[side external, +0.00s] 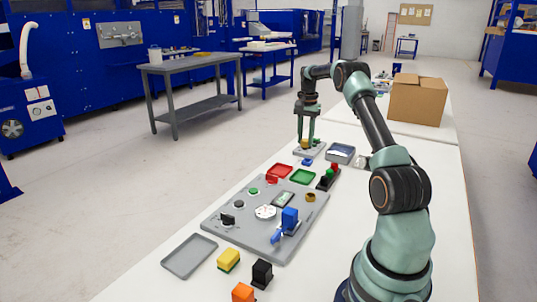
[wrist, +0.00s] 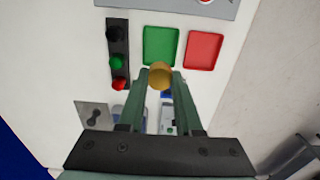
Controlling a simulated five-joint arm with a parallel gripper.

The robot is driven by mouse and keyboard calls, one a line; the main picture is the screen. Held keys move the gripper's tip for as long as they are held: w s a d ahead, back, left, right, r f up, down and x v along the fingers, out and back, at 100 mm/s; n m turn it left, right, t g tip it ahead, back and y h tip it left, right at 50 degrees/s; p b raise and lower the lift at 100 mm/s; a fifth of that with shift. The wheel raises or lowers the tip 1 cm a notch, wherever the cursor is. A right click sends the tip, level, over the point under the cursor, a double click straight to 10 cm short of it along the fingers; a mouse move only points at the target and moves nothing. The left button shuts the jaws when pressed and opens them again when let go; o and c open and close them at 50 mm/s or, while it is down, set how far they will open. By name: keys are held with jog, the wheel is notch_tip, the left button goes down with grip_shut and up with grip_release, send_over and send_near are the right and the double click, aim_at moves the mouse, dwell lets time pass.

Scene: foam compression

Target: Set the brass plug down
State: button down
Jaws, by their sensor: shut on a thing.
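The brass plug (wrist: 160,75) shows as a rounded gold-brown shape between my fingertips in the wrist view. My gripper (side external: 306,142) is shut on it, with the fingers pointing down at the far end of the row of parts. In the side view a small yellowish patch shows at the fingertips, over a grey plate (side external: 317,153). I cannot tell whether the plug touches anything below it. A small blue block (side external: 307,162) lies just in front of the plate; my fingers partly hide what lies beneath them in the wrist view.
A red tray (side external: 279,171) and a green tray (side external: 303,177) lie nearer the side camera. A stand with black, green and red parts (wrist: 118,62) is beside the green tray. A grey-blue tray (side external: 341,153) is right of the gripper. A cardboard box (side external: 418,101) stands farther back.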

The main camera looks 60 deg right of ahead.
notch_tip(320, 180, down, 12)
jog(key=shift+r, duration=0.1)
dwell(0.4)
jog(key=c, duration=0.6)
grip_release()
